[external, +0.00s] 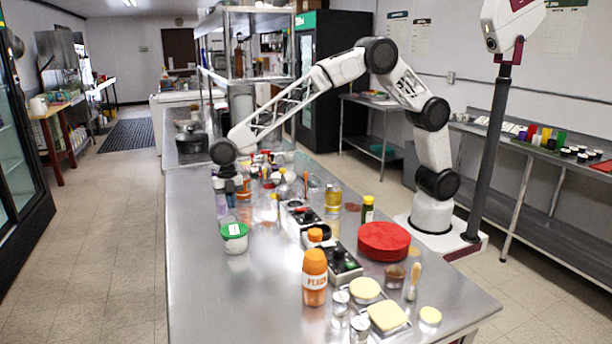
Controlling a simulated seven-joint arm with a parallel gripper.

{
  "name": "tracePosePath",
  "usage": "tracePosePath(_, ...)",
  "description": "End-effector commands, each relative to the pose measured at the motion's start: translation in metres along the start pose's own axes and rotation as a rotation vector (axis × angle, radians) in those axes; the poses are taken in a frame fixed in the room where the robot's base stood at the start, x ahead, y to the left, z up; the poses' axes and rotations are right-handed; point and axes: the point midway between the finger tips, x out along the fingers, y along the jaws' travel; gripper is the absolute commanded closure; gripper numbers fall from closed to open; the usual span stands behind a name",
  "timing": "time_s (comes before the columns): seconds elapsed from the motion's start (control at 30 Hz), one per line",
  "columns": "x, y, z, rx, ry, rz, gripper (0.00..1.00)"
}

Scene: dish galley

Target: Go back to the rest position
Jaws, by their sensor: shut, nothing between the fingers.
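My arm reaches from its white base at the right, over the steel table (205,290), to the table's left side. My gripper (230,194) points down at the arm's end, low over the cluttered far part of the table. It is small and dark here, and it is shut and empty. Small bottles and jars stand close around it. I cannot tell whether it touches any of them.
A white tub with a green lid (235,238) stands nearest in front of my gripper. An orange bottle (314,277), a red round container (384,241) and yellow-topped pieces (388,317) stand nearer the camera. A dark pot (190,138) is behind. The table's left front is clear.

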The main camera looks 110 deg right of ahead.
Motion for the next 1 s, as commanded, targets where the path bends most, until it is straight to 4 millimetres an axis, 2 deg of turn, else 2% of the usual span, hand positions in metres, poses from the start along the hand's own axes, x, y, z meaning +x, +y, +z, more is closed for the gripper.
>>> tracePosePath(0.17, -0.001, 0.000, 0.006, 0.000, 0.000, 0.000, 1.00)
tracePosePath(0.67, -0.007, -0.005, 0.004, 0.014, -0.002, 0.003, 1.00)
tracePosePath(0.87, -0.030, -0.028, -0.003, 0.080, -0.011, 0.014, 1.00)
tracePosePath(1.0, -0.055, -0.056, -0.010, 0.158, -0.019, 0.027, 1.00)
